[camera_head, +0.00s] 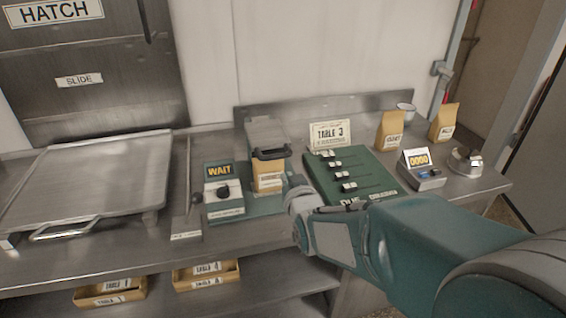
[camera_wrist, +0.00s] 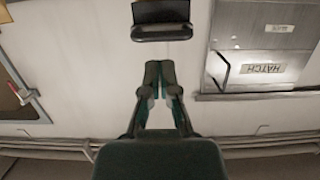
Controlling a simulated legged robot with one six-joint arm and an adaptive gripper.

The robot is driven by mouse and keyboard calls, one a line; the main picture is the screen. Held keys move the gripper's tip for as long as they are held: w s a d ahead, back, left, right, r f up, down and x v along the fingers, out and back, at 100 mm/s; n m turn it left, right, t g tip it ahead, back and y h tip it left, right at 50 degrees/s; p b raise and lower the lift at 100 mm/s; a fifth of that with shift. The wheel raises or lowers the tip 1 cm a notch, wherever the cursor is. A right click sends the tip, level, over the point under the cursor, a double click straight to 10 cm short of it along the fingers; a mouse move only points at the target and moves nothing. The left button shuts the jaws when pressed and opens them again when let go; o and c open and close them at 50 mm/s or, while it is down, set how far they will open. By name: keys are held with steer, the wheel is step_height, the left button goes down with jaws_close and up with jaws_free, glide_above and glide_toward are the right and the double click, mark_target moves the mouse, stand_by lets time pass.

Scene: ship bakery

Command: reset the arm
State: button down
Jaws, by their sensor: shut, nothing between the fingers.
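My arm (camera_head: 410,235) reaches in from the lower right of the head view, over the front of the steel counter, and its wrist end (camera_head: 300,200) is just right of the small press-like machine. I cannot make out the fingers there. In the wrist view my gripper (camera_wrist: 160,70) points up the picture, its two fingertips together and empty. A dark part with a bar handle (camera_wrist: 161,30) shows just beyond the fingertips, apart from them in the picture. It looks like the machine's black handle (camera_head: 271,154).
A "WAIT" box (camera_head: 224,200) stands left of the machine. A steel tray (camera_head: 90,180) sits under the hatch (camera_head: 85,80). Yellow bins (camera_head: 110,291) lie below.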

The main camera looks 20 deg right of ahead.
steer(key=shift+s+f, duration=0.2)
steer(key=shift+s, duration=0.15)
steer(key=s+g, duration=1)
steer(key=s, duration=1.3)
steer(key=shift+r, duration=0.4)
